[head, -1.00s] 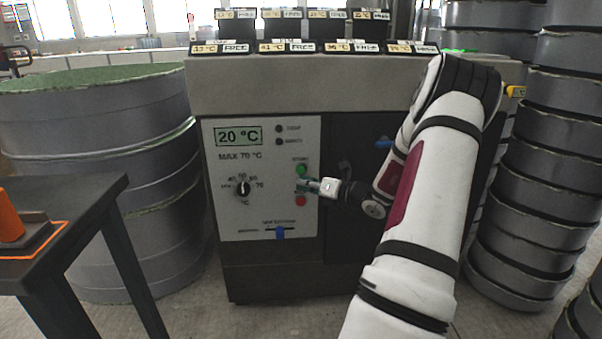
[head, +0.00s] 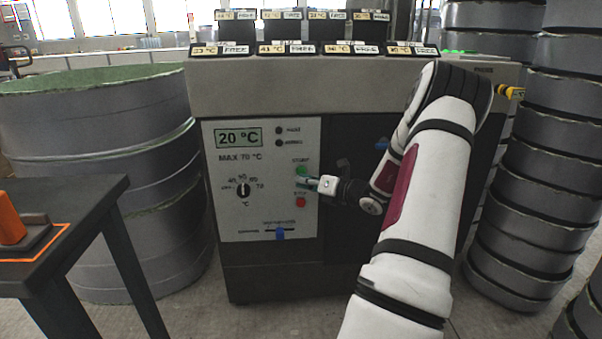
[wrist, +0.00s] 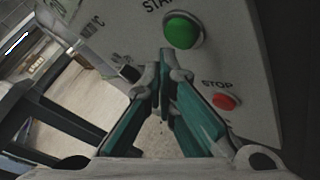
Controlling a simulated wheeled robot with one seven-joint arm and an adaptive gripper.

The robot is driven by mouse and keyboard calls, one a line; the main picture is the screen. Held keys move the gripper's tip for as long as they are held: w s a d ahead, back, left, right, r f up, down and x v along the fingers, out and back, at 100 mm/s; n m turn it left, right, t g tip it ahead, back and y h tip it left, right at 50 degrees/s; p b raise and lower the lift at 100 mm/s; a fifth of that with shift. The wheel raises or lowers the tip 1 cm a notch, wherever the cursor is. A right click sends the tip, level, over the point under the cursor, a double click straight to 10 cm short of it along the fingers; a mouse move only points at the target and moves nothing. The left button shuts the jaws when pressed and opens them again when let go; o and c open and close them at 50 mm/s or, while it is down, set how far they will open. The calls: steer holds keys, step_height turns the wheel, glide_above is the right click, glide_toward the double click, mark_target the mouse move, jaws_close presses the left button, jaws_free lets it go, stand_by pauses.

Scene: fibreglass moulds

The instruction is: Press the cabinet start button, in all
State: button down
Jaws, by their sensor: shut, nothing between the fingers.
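The cabinet (head: 290,95) stands ahead, with a pale control panel (head: 228,190) on its front. The green start button (head: 302,169) sits on the panel above the red stop button (head: 300,202). In the wrist view the green start button (wrist: 181,31) is at the top, and the red stop button (wrist: 225,102) is lower right. My gripper (head: 303,181) is shut and empty, just in front of the panel, at a height between the two buttons. In the wrist view its teal fingertips (wrist: 166,62) point up, just below left of the green button; I cannot tell whether they touch the panel.
The panel display (head: 238,138) reads 20 °C, above a dial (head: 243,190) and a blue slider (head: 280,233). A dark table (head: 75,215) with an orange item stands at left. Large round moulds (head: 110,110) are stacked at left and more (head: 535,160) at right.

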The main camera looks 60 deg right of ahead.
steer(key=shift+w+d, duration=0.1)
steer(key=shift+w, duration=0.05)
stand_by(0.7)
steer(key=shift+w+d+p, duration=0.1)
steer(key=shift+d+p, duration=0.1)
steer(key=shift+p, duration=0.15)
steer(key=shift+w+d, duration=0.3)
stand_by(0.7)
steer(key=shift+s+a+p, duration=0.45)
steer(key=shift+s+a, duration=0.1)
steer(key=shift+a, duration=0.05)
stand_by(0.4)
steer(key=s+a+p, duration=0.1)
steer(key=s+a, duration=0.2)
steer(key=a, duration=0.1)
steer(key=shift+s, duration=0.15)
stand_by(1.0)
